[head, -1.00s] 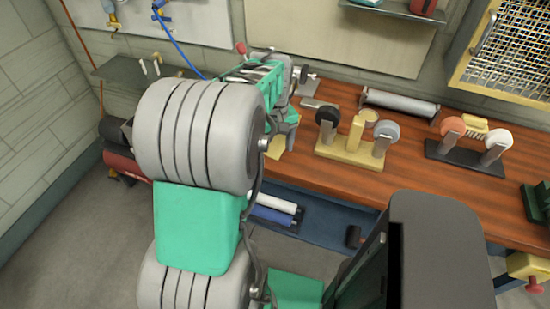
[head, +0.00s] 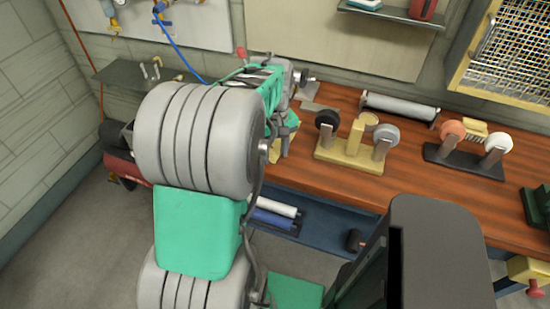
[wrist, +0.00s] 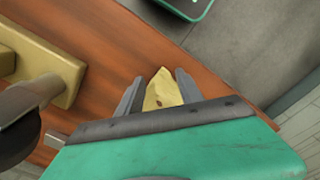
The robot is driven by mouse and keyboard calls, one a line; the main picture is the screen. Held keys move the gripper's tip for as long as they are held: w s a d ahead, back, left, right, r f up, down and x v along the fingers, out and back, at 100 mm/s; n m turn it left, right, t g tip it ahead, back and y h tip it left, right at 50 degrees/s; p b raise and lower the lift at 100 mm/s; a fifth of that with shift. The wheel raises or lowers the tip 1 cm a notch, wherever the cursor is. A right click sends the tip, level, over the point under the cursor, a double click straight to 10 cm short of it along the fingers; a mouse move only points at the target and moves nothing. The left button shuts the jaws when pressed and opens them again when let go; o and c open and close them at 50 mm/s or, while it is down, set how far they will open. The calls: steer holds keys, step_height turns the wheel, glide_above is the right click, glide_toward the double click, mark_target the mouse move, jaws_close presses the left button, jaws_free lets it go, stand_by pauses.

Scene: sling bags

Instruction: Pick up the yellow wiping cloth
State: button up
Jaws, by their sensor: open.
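The yellow wiping cloth (wrist: 162,92) lies on the wooden bench near its edge, and in the wrist view part of it shows between the two fingers of my gripper (wrist: 158,84). The rest of the cloth is hidden behind my gripper's body. The fingers are apart, one on each side of the cloth; I cannot tell whether they touch it. In the head view a small piece of the cloth (head: 278,151) shows below my gripper, which is over the left end of the bench and mostly hides it.
On the bench (head: 325,184), a yellow stand with rollers (head: 349,158) is right of my gripper, and a dark stand (head: 463,162) is farther right. A grey roller (head: 400,107) lies at the back. A blue shelf (head: 330,232) with rolls is below. Grey floor lies left.

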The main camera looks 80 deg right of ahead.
steer(key=c, duration=0.7)
steer(key=shift+r, duration=0.1)
steer(key=shift+c, duration=0.9)
step_height(320, 180, up, 12)
steer(key=p, duration=0.8)
steer(key=shift+p, duration=0.4)
jaws_close()
step_height(320, 180, up, 18)
steer(key=p, duration=0.7)
steer(key=shift+w, duration=0.1)
